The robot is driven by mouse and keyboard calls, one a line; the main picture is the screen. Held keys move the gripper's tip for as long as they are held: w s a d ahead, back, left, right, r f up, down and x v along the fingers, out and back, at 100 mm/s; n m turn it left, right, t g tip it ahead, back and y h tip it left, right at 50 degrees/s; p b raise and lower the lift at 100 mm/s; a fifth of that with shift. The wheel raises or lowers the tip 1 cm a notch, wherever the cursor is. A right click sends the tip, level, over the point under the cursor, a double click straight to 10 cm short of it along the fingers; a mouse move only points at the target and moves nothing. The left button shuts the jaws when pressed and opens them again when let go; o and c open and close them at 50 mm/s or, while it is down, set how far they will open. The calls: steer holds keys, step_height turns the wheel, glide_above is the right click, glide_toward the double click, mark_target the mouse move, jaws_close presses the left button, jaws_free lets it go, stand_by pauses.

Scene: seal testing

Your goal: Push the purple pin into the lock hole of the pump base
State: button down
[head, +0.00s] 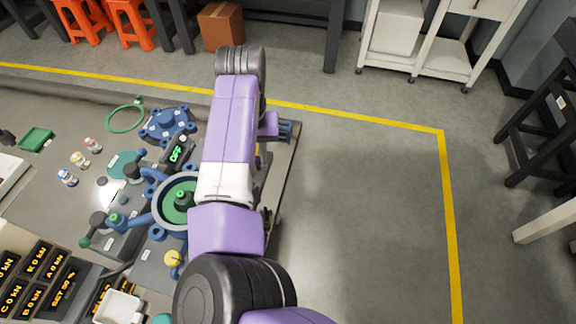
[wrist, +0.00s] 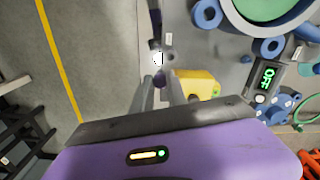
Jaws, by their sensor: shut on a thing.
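My gripper (wrist: 161,88) points away from the wrist camera. Its two grey fingers are close together, shut on a small dark purple piece, the purple pin (wrist: 163,76), at their tips. The pump base (wrist: 215,42) is the grey plate with blue fittings beside the fingertips in the wrist view. In the head view, its round blue ring with a green centre (head: 180,201) shows left of my arm. The lock hole cannot be made out, and I cannot tell whether the pin is in it. My arm hides the gripper in the head view.
A yellow block (wrist: 199,83) sits right beside my fingers. A display reading OFF (wrist: 268,77) stands to its right. A blue flanged part (head: 168,123), a green ring (head: 126,117) and small bottles (head: 80,160) lie on the bench. Open floor (head: 350,200) is right of the bench.

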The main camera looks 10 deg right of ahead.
steer(key=f+b, duration=0.1)
steer(key=a+f+b, duration=0.1)
steer(key=b, duration=0.1)
steer(key=a+f+b, duration=0.1)
steer(key=shift+s+a+f+b, duration=0.1)
steer(key=shift+a+f+b, duration=0.15)
steer(key=shift+f+b, duration=0.15)
steer(key=shift+p, duration=0.55)
stand_by(0.7)
steer(key=shift+f, duration=0.15)
stand_by(0.6)
steer(key=shift+f+b, duration=0.35)
steer(key=shift+f, duration=0.65)
steer(key=shift+f, duration=0.15)
steer(key=shift+f, duration=0.5)
